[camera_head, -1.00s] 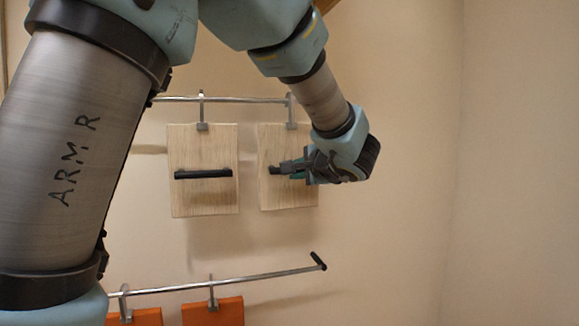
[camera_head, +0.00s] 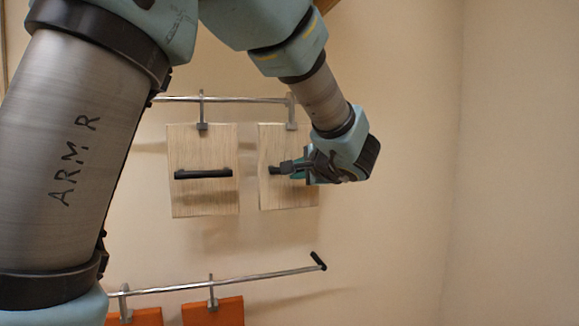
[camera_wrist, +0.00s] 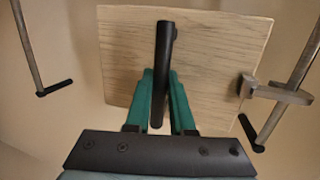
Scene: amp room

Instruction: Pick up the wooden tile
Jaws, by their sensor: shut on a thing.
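Two pale wooden tiles hang by clips from a metal rail in the head view. The right wooden tile (camera_head: 272,196) has my gripper (camera_head: 288,168) at its black handle (camera_head: 273,170). In the wrist view, the green fingers of my gripper (camera_wrist: 158,100) are shut on the black handle (camera_wrist: 162,55), one on each side. The wooden tile (camera_wrist: 215,50) lies behind the handle and still hangs from its metal hook (camera_wrist: 268,92). The left wooden tile (camera_head: 203,200) hangs beside it, with its own black handle (camera_head: 203,174). My gripper and wrist hide part of the right tile.
The upper metal rail (camera_head: 240,99) runs along the wall above the tiles. A lower rail (camera_head: 240,279) with a black end stop holds orange tiles (camera_head: 214,312) below. The wall to the right is bare, with free room there.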

